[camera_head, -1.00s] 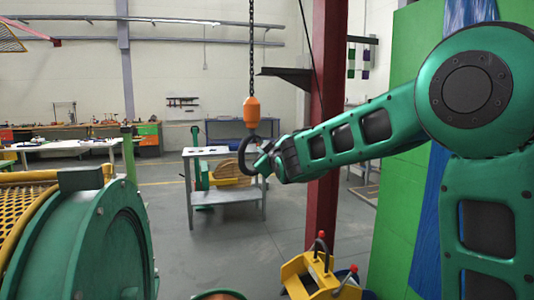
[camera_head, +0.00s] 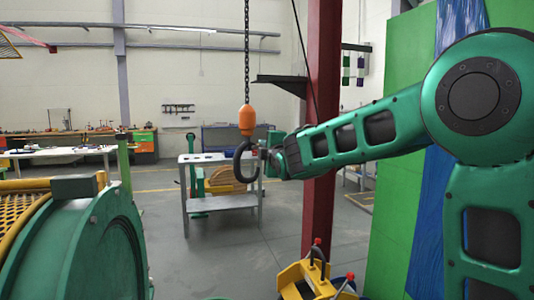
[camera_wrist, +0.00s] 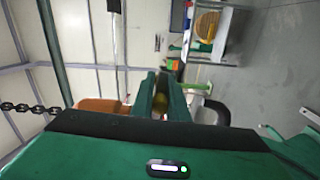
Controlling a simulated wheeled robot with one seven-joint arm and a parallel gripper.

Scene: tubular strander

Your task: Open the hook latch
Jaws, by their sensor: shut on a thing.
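A dark hook (camera_head: 241,162) hangs below an orange hook block (camera_head: 247,119) on a chain, with its curve open towards the right. My gripper (camera_head: 262,150) is at the right side of the hook, just under the block. In the wrist view the orange block (camera_wrist: 100,105) is at left and the dark curve of the hook (camera_wrist: 215,108) at right. There my gripper's two green fingers (camera_wrist: 160,95) close on a small yellowish piece between them, apparently the hook latch (camera_wrist: 160,101). The fingers hide most of the latch, so its angle cannot be told.
A grey work table (camera_head: 220,203) stands on the floor behind the hook. A red column (camera_head: 322,130) rises behind my arm. A large green drum machine (camera_head: 75,245) fills the lower left, and a yellow frame (camera_head: 308,278) is low at centre right. Air around the hook is free.

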